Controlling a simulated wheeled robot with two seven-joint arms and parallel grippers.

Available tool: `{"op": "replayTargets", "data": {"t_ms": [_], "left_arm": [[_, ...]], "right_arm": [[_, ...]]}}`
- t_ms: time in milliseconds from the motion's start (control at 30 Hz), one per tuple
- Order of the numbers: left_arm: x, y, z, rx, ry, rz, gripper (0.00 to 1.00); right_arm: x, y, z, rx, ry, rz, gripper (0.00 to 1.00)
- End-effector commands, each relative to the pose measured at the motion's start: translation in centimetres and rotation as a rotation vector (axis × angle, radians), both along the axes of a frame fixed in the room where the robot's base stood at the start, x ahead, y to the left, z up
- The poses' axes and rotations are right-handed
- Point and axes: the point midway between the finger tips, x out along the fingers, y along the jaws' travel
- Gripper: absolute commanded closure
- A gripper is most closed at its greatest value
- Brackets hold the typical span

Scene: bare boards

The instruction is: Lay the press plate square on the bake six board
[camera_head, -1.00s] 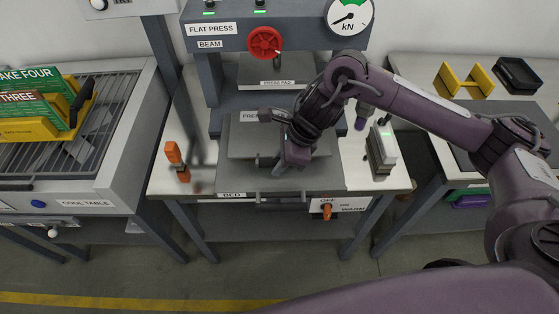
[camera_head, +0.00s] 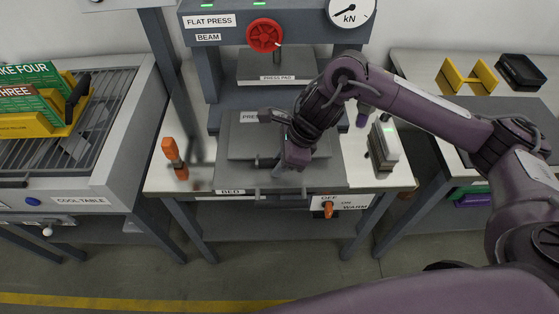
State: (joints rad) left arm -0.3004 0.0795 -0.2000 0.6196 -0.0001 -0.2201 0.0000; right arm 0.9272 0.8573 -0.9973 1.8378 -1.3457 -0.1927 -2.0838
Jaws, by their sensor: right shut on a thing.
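The press plate (camera_head: 250,144), a grey slab with a partly covered label beginning "PRES", lies on or just above the grey bed (camera_head: 232,177) of the flat press. I cannot tell whether it touches what is below. My right gripper (camera_head: 288,167) is low over the plate's front right part and is shut on the plate; the fingertips and the grip are partly hidden by the hand. The bake six board cannot be made out; anything under the plate is hidden. My left gripper is not in view.
The press pad (camera_head: 277,68) and red wheel (camera_head: 265,36) are above and behind the plate. An orange-handled tool (camera_head: 172,152) stands left of the bed, a grey and white device (camera_head: 384,142) right.

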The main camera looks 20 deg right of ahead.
Motion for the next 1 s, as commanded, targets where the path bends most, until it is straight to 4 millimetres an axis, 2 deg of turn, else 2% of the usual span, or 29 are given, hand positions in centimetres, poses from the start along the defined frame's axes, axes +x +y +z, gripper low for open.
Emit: {"op": "replayTargets", "data": {"t_ms": [133, 167, 333, 567, 667, 1000], "left_arm": [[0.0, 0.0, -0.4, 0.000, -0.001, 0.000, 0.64], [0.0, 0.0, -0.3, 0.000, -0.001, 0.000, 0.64], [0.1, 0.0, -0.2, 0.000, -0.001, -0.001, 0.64], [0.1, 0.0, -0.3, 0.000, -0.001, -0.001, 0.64], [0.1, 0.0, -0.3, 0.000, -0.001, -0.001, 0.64], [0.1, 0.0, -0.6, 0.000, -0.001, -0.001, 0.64]], "right_arm": [[0.1, 0.0, -0.2, 0.001, -0.004, 0.000, 1.00], [0.1, 0.0, -0.1, 0.002, -0.004, 0.000, 0.76], [0.1, 0.0, -0.1, 0.001, -0.003, 0.000, 0.55], [-0.1, -0.1, -0.3, -0.001, 0.003, 0.000, 0.55], [-0.1, -0.2, 0.2, 0.000, 0.000, 0.000, 0.55], [-0.6, -2.4, 5.5, -0.001, -0.006, -0.002, 0.55]]}}
